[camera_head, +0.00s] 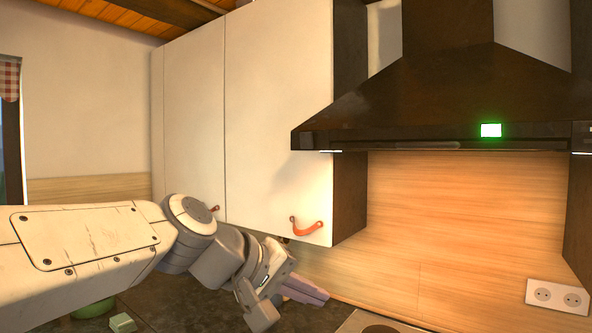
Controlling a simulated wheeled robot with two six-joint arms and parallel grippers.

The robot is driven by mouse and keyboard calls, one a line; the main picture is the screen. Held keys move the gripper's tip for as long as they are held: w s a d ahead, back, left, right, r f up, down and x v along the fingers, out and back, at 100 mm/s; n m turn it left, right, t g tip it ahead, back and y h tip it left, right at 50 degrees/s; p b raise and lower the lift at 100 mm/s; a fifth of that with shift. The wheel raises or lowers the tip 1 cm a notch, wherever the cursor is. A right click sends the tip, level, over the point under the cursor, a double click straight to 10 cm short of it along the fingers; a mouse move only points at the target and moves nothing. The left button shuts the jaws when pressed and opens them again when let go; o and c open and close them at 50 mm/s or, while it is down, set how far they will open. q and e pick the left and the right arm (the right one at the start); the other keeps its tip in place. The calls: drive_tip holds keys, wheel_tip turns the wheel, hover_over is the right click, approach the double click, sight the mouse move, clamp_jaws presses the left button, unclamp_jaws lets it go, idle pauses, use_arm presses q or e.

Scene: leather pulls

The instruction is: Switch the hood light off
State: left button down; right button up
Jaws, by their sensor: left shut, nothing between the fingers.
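The dark brown range hood (420,100) hangs at the upper right, with a lit green square (491,130) on its front edge. Small bright strips show under the hood at its left and right ends. My left arm comes in from the left, and its gripper (312,292) is low in front of the wall cabinets, below and to the left of the hood. Its fingers are together and empty, apart from the hood. My right gripper is not in view.
White wall cabinets (270,120) with orange leather pulls (307,227) stand left of the hood. A dark countertop (190,300) runs below, with a green object (123,323) and part of a hob (375,325). A double socket (557,297) is at the lower right. The space under the hood is clear.

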sight(304, 136)
use_arm(q)
drive_tip(key=w+a+r+n+t+b, duration=0.1)
drive_tip(key=w+a+r+n+t, duration=0.1)
drive_tip(key=r, duration=0.5)
drive_tip(key=w+a+r+n+t+h+b, duration=0.1)
drive_tip(key=a+r+t, duration=0.3)
drive_tip(key=r, duration=0.4)
drive_tip(key=w+a+r+n+t+h+b, duration=0.1)
drive_tip(key=w+a+r+n+t+b, duration=0.1)
drive_tip(key=r, duration=0.5)
drive_tip(key=w+a+n, duration=0.1)
drive_tip(key=a, duration=0.1)
drive_tip(key=shift+w+a+r+n+t, duration=0.2)
drive_tip(key=shift+w+a+n+t, duration=0.2)
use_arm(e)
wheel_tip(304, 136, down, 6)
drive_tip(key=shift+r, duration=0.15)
